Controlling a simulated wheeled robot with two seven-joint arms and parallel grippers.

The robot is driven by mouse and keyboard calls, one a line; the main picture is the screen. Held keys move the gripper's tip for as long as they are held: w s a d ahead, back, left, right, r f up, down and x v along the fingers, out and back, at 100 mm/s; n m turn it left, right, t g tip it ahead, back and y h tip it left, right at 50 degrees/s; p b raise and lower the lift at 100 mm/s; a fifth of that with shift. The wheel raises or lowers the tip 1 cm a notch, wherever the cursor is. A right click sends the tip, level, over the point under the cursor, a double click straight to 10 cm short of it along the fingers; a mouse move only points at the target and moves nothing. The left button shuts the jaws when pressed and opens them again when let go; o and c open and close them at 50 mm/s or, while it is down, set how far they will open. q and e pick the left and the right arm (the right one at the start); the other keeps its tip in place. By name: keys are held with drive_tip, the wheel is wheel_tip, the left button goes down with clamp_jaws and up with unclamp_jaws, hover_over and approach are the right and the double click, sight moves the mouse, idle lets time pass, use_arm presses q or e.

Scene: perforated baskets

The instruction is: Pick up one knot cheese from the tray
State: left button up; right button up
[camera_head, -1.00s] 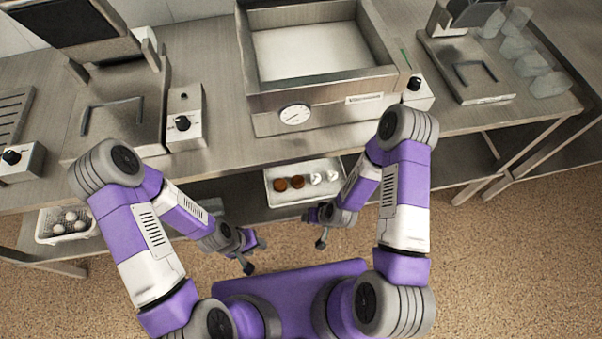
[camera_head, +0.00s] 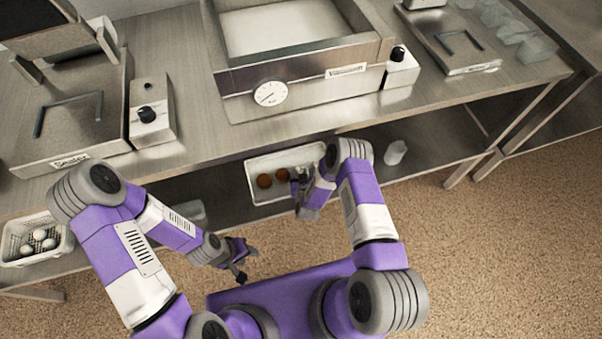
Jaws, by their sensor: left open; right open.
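A white tray (camera_head: 270,163) sits on the lower shelf under the bench. Two brown round pieces (camera_head: 264,181) lie in its middle, and small white pieces lie at its right side, mostly hidden by my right gripper. The pieces are too small to tell which are knot cheese. My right gripper (camera_head: 297,186) is open over the tray's right part, close to the white pieces; whether it touches them cannot be told. My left gripper (camera_head: 246,262) is open and empty, in front of the shelf and away from the tray.
A white perforated basket (camera_head: 38,240) with several white balls stands on the shelf at the far left. A translucent container (camera_head: 396,152) stands on the shelf right of the tray. Above, the bench carries a vacuum machine (camera_head: 300,80) and a sealer (camera_head: 75,125); its front edge overhangs the shelf.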

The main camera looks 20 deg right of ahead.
sight(301, 171)
drive_tip(key=shift+x, duration=1.05)
drive_tip(key=c, duration=0.8)
